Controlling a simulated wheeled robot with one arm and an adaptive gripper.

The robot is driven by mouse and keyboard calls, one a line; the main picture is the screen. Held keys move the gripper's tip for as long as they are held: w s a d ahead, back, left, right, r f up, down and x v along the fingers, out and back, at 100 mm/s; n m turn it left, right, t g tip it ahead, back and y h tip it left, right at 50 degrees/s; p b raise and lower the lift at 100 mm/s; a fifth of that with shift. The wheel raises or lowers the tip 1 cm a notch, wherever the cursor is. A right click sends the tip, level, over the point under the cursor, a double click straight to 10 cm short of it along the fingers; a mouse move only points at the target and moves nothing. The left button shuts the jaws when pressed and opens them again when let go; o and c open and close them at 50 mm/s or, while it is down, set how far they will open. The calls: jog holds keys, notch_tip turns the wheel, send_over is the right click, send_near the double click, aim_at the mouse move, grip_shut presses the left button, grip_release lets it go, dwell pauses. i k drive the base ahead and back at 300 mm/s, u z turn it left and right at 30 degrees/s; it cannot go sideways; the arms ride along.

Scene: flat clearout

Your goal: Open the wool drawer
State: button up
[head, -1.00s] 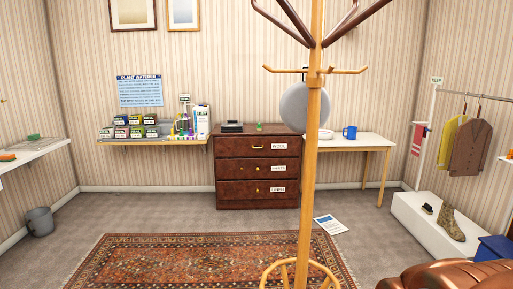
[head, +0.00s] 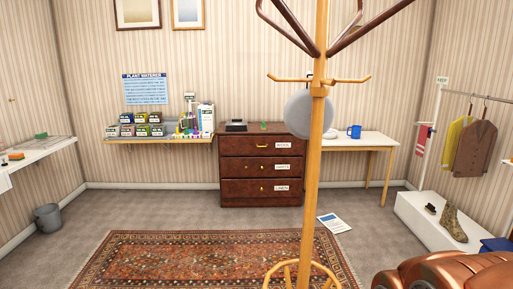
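The brown dresser (head: 261,206) stands against the back wall, with three drawers that all look shut. The wool drawer (head: 240,146) is the top one. It has a white label (head: 283,145) and a yellow bar handle (head: 262,146). The two lower drawers (head: 240,168) also carry white labels. My gripper is not in view.
A wooden coat stand (head: 316,150) rises close in front, just right of the dresser. A patterned rug (head: 200,260) covers the floor before the dresser. A brown leather seat (head: 445,272) is at lower right. A grey bin (head: 48,217) stands at left.

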aim_at(245, 143)
jog(key=u, duration=1.4)
jog(key=i, duration=3.45)
jog(key=z, duration=2.3)
jog(key=i, duration=2.9)
jog(key=u, duration=1.75)
